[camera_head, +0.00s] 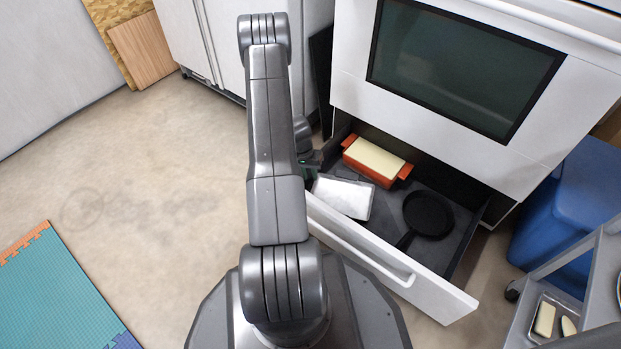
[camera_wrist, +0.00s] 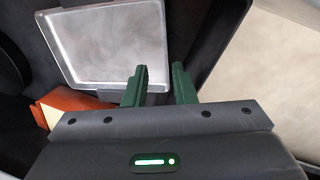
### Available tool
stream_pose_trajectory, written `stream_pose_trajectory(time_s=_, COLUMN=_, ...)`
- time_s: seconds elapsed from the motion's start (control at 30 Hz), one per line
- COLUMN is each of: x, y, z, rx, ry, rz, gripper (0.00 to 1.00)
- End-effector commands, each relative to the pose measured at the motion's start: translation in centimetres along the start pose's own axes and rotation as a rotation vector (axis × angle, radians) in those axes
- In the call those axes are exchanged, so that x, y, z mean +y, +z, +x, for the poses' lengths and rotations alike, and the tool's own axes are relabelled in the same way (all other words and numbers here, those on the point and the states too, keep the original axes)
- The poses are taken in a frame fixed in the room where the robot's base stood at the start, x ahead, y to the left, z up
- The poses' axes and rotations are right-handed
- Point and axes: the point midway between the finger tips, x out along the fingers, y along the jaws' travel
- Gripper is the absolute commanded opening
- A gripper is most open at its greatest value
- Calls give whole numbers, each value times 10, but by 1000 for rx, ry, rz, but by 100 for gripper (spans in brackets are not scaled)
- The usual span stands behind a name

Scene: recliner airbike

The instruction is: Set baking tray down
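The baking tray (camera_head: 343,196) is a shallow silver metal tray at the left end of the open oven drawer (camera_head: 381,262). It fills the upper middle of the wrist view (camera_wrist: 105,45). My gripper (camera_wrist: 160,84) is open, its two green fingers apart at the tray's near right corner. The left finger overlaps the tray's rim in the picture, and the corner shows between the fingers. I cannot tell whether either finger touches it. In the head view my arm mostly hides the gripper. Whether the tray lies fully flat on the drawer floor is unclear.
In the drawer, an orange baking dish (camera_head: 376,161) with a cream top sits behind the tray, and a black frying pan (camera_head: 428,215) lies to its right. The oven (camera_head: 465,70) rises behind. A blue bin (camera_head: 570,200) and grey cart (camera_head: 575,262) stand right.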

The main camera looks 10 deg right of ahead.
Motion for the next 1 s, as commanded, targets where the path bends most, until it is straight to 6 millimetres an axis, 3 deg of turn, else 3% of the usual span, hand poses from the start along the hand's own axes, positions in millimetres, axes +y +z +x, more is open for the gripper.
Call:
stream_pose_trajectory(time_s=0.03, x=0, y=-1, z=-20, rx=3, ry=-1, rz=0, gripper=24)
stream_pose_trajectory(time_s=0.1, x=0, y=0, z=-36, rx=1, ry=0, rz=-2, gripper=24)
stream_pose_trajectory(time_s=0.4, x=0, y=0, z=-85, rx=1, ry=0, rz=0, gripper=24)
stream_pose_trajectory(time_s=1.0, x=0, y=0, z=-93, rx=-1, ry=0, rz=0, gripper=24)
